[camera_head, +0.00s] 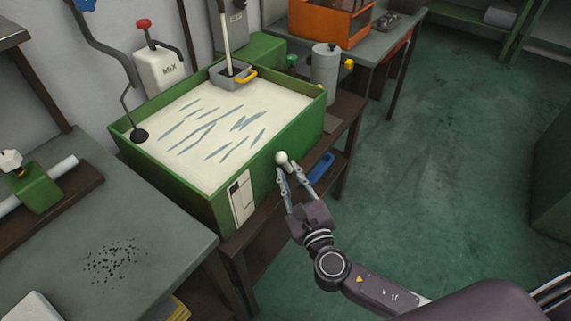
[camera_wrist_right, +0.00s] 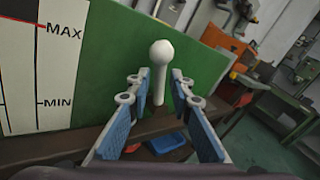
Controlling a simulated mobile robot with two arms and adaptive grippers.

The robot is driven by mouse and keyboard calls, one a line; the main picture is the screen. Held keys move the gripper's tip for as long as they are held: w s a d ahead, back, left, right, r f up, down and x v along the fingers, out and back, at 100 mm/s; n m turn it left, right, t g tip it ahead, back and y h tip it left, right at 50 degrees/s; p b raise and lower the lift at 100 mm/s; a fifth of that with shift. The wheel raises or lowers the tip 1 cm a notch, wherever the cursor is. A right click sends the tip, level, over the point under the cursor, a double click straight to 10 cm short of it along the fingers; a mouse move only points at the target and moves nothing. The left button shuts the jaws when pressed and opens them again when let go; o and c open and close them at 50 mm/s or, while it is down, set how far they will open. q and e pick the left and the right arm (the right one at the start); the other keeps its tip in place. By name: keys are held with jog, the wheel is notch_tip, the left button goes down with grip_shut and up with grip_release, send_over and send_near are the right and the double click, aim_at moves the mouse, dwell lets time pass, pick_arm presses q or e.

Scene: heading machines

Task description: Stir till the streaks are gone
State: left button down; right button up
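A green tub (camera_head: 315,112) holds cream-coloured liquid (camera_head: 205,150) with several grey-blue streaks across its surface. A white lever with a ball end (camera_head: 281,157) stands out at the tub's front side; it also shows in the right wrist view (camera_wrist_right: 161,52). My right gripper (camera_head: 289,171) is open at this lever. In the right wrist view its blue-padded fingers (camera_wrist_right: 160,78) stand apart on either side of the lever's stem, with gaps visible. My left gripper is not in view. A box marked MIX (camera_head: 160,72) with a red-knobbed handle (camera_head: 144,25) stands behind the tub.
A gauge marked MAX and MIN (camera_wrist_right: 30,60) is on the tub's front. A grey bench (camera_head: 160,245) is at left. The floor (camera_head: 420,130) at right is clear.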

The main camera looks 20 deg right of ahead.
aim_at(287, 165)
jog(key=shift+w, duration=1.4)
grip_shut()
